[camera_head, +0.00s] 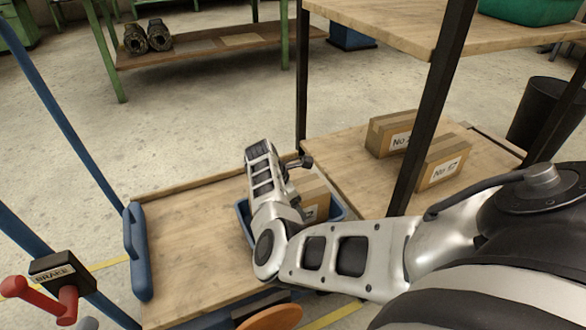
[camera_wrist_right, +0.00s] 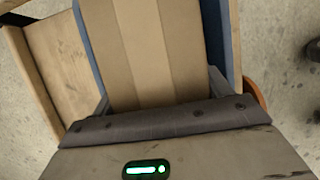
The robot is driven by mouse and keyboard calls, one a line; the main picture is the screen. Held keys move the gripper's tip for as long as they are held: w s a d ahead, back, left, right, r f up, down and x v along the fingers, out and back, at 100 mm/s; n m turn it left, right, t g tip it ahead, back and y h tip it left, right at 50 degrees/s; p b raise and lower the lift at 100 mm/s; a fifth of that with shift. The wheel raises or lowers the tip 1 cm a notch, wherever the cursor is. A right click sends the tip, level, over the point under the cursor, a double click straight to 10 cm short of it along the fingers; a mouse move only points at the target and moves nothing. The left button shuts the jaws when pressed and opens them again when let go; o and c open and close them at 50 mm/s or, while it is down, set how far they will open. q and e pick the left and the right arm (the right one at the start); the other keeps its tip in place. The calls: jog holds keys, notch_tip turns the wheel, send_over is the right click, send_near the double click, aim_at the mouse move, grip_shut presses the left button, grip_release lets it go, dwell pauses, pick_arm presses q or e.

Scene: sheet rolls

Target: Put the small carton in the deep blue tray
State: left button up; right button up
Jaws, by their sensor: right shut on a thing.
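In the right wrist view the gripper (camera_wrist_right: 160,98) is shut on the carton (camera_wrist_right: 145,50), whose paler tape strip runs between the fingers. Blue tray walls (camera_wrist_right: 219,45) show on both sides of it. Whether the carton touches the tray floor is hidden. My left gripper is out of view.
Two larger labelled cartons (camera_head: 391,133) (camera_head: 440,163) stand on the lower shelf of the rack at right. A black rack post (camera_head: 428,130) rises near my right arm. The cart deck (camera_head: 185,245) left of the tray is clear. A blue cart handle (camera_head: 137,250) stands at left.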

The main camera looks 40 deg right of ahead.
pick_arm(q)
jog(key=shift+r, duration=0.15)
pick_arm(e)
jog(key=shift+w+d+r, duration=0.1)
jog(key=o, duration=1.9)
jog(key=shift+f, duration=0.25)
jog(key=shift+c, duration=0.2)
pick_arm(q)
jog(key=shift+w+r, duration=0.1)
pick_arm(e)
jog(key=shift+r, duration=0.3)
pick_arm(q)
jog(key=p, duration=0.2)
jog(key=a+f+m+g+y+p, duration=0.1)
jog(key=p, duration=0.1)
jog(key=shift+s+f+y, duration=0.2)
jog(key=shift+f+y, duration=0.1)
pick_arm(e)
jog(key=v, duration=1.1)
jog(key=shift+a+r, duration=0.25)
jog(key=shift+a, duration=0.1)
